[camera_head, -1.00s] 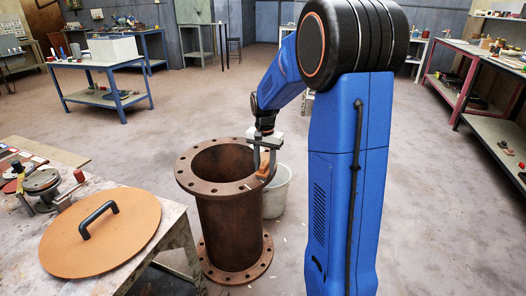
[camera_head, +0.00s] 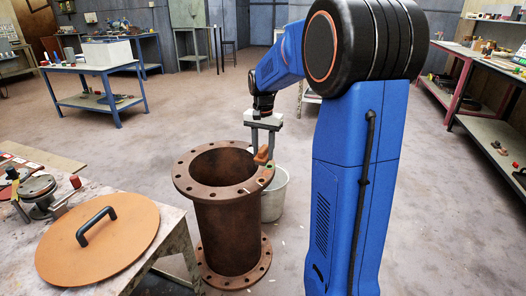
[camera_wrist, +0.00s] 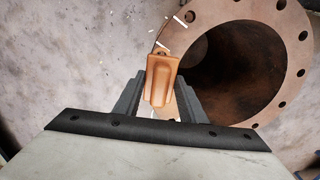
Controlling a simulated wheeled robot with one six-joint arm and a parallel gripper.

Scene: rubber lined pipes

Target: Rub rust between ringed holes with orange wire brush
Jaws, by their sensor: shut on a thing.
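My gripper (camera_head: 263,157) is shut on the orange wire brush (camera_head: 262,154), near the right side of the pipe's top flange. In the wrist view, the brush's orange back (camera_wrist: 162,80) shows between my fingers, and its bristles are hidden. The rusty upright pipe (camera_head: 228,225) has a wide top flange (camera_head: 195,188) with several bolt holes. In the head view, a small greenish mark (camera_head: 270,167) shows on the flange's right side, beside the brush.
A white bucket (camera_head: 275,195) stands just behind the pipe's right side. A workbench at the left holds a round orange lid (camera_head: 125,245) with a black handle. Small white bits lie on the floor.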

